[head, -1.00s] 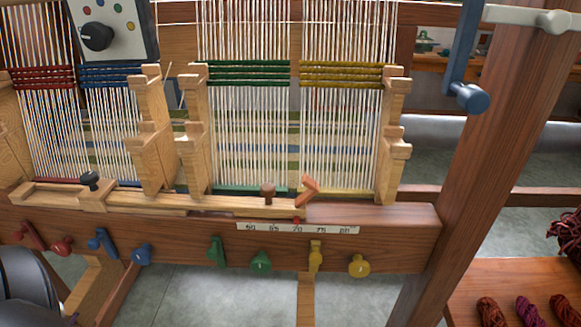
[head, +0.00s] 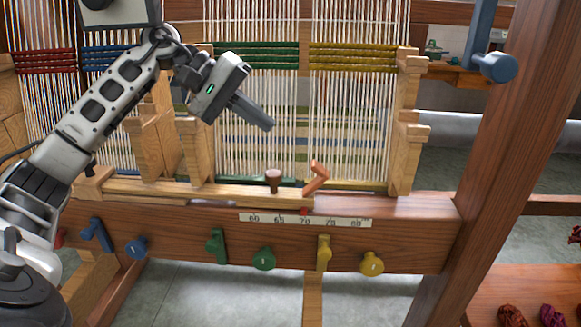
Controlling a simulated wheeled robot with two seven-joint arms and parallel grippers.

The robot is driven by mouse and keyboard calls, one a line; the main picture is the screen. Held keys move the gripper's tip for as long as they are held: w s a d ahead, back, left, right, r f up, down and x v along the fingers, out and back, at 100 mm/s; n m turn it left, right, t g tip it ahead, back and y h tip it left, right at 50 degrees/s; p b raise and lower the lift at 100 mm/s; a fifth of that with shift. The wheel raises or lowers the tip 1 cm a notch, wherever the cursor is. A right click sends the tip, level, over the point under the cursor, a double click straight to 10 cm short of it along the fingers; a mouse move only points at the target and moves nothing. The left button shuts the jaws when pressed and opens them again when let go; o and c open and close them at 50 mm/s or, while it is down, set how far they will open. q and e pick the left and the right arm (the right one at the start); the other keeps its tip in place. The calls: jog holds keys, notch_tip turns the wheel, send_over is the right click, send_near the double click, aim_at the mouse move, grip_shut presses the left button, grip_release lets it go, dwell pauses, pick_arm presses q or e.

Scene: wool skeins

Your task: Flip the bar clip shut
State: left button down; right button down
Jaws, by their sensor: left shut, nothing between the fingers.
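The bar clip looks to be the orange lever (head: 316,178) on the wooden bar (head: 150,190) along the loom's front. It stands up at a slant, its upper end bent over. My left gripper (head: 268,125) comes in from the left, above and to the left of the orange lever and apart from it. Its fingers are together and empty, pointing down to the right in front of the green-banded threads. My right gripper is not in view.
A brown knob (head: 274,180) stands on the bar just left of the lever. Below is a number scale (head: 305,221) with a red marker. Green and yellow levers and knobs (head: 264,258) line the front beam. A thick wooden post (head: 505,150) rises at right.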

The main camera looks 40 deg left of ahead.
aim_at(312, 163)
pick_arm(q)
jog(key=shift+s+a+y, duration=0.25)
jog(key=shift+a+y, duration=0.05)
jog(key=shift+a, duration=0.05)
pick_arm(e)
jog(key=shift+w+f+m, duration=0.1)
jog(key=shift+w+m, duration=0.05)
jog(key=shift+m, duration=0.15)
pick_arm(q)
jog(key=shift+d+f, duration=0.1)
jog(key=shift+f, duration=0.05)
jog(key=p+x, duration=0.1)
jog(key=x, duration=0.7)
jog(key=shift+w+d+f, duration=0.15)
jog(key=shift+d+f, duration=0.05)
jog(key=shift+d, duration=0.1)
jog(key=shift+w+d+f+p, duration=0.25)
jog(key=shift+d+f+p, duration=0.05)
jog(key=shift+d+f, duration=0.15)
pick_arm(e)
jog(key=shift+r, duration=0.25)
